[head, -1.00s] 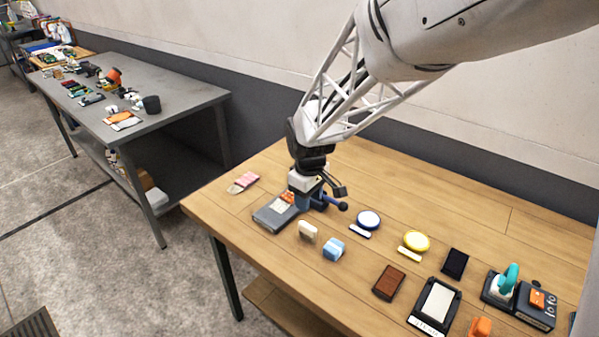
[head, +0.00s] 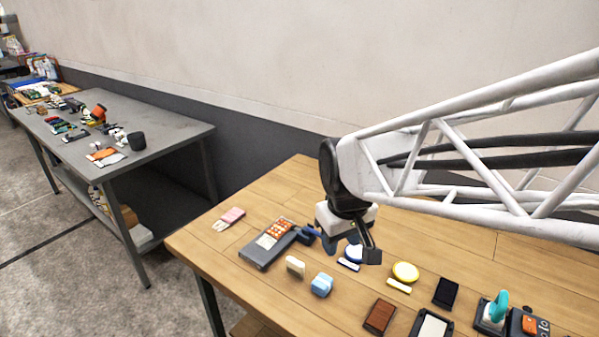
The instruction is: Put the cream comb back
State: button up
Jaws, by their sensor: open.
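A small cream block-like piece (head: 295,266), the only plainly cream item near me, stands on the wooden table (head: 205,243), just in front of a grey tray-like case (head: 262,257). It is too small for me to see any teeth. The case holds orange and pale pieces at its far end. My gripper (head: 354,248) is open and seems empty, above the table near the blue-rimmed round dish (head: 350,254), to the right of the cream piece and apart from it.
A light blue block (head: 321,285) stands right beside the cream piece. A pink and pale item (head: 230,218) lies to the left. A yellow round dish (head: 405,271), brown block (head: 379,317) and black block (head: 446,292) lie to the right.

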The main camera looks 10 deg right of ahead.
jog(key=s+d+r+m, duration=0.1)
jog(key=s, duration=0.4)
jog(key=s+d+r+m+t, duration=0.1)
jog(key=s+m, duration=0.1)
jog(key=s, duration=0.3)
jog(key=shift+s+d+r+m, duration=0.2)
jog(key=shift+s+d+m, duration=0.1)
jog(key=shift+s, duration=0.1)
dwell(0.7)
